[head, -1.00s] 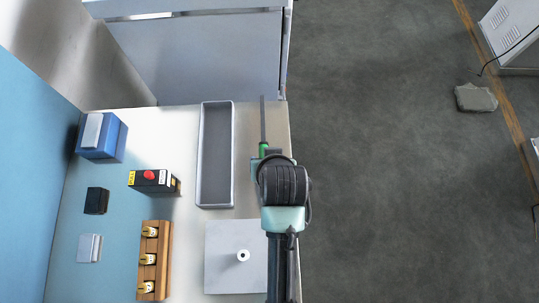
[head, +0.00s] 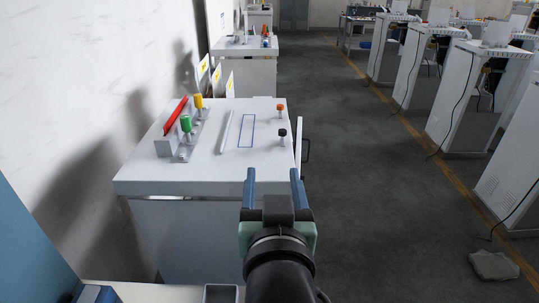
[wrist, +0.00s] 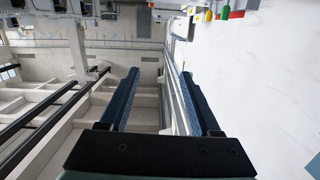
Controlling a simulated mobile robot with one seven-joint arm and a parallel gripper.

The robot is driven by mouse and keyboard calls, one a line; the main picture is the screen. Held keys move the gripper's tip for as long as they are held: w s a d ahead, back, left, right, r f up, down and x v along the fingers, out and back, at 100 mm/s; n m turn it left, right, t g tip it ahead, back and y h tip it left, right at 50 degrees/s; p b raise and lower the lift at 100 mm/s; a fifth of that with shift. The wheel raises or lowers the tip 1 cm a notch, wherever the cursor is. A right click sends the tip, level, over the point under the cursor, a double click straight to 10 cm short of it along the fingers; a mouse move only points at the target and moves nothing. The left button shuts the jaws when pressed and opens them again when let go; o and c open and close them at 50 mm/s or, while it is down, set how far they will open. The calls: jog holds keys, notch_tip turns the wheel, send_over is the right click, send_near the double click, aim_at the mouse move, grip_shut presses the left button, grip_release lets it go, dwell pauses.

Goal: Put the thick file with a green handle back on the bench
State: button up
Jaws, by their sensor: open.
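My gripper (head: 272,173) is open, with its two blue fingers apart and nothing between them. In the head view it is raised in front of a white-topped cabinet. The wrist view also shows the open, empty fingers (wrist: 160,73). The thick file with a green handle is not in view in either current frame. A white work surface (head: 150,292) shows only as a strip at the bottom of the head view, with the end of a grey tray (head: 221,290) on it. I cannot tell which surface is the bench.
The white cabinet (head: 205,170) carries a blue outlined rectangle (head: 246,131), a slim pale bar (head: 225,132), a red bar (head: 175,115), and green (head: 186,124), yellow (head: 198,101), orange and black knobs. Open floor (head: 370,200) lies to the right, with a stone slab (head: 494,265).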

jog(key=s+r+t, duration=0.3)
jog(key=r, duration=0.7)
jog(key=s+r+t, duration=0.4)
jog(key=r, duration=0.6)
jog(key=s+r+t, duration=0.3)
jog(key=s+r, duration=0.1)
jog(key=r, duration=0.6)
jog(key=shift+a+t, duration=0.25)
jog(key=shift+t, duration=0.05)
